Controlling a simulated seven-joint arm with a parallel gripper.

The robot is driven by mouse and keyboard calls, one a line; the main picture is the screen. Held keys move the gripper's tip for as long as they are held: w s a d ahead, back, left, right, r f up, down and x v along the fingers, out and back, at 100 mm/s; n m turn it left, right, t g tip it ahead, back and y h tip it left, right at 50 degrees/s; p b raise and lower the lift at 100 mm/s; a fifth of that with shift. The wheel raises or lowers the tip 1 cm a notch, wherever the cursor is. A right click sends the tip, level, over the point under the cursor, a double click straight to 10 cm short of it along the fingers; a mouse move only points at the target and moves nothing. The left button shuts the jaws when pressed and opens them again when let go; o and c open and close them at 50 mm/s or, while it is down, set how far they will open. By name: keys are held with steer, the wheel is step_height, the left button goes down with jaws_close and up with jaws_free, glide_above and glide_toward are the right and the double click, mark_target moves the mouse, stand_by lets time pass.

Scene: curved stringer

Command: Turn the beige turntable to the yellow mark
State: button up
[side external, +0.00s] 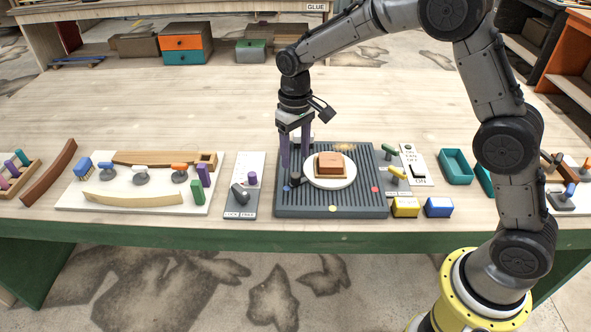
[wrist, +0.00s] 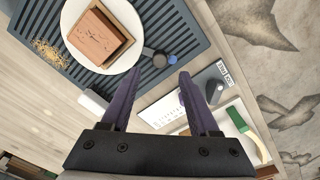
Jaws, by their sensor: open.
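The beige turntable (side external: 346,182) is a pale round disc on a dark grey ribbed base (side external: 290,208). A brown wooden block sits on it. A dark knob-like handle (side external: 295,179) sticks out from the disc's left edge; it also shows in the wrist view (wrist: 157,56), close to a blue mark (wrist: 172,60). The yellow mark (side external: 332,208) is on the base's front edge, and a red mark (side external: 375,189) is at its right. My gripper (side external: 293,162) has purple fingers pointing down, open and empty, over the base's left side near the handle. I cannot tell its exact height.
Left of the base is a panel (side external: 240,210) with a dark lever and a purple knob. Yellow (side external: 405,207) and blue (side external: 439,207) blocks and a switch plate (side external: 415,165) stand on the right. A white board (side external: 70,198) with tools lies further left. The table behind is mostly clear.

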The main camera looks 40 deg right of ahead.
mark_target(295, 175)
step_height(295, 175, down, 6)
steer(key=shift+r, duration=0.1)
stand_by(0.4)
jaws_close()
stand_by(1.2)
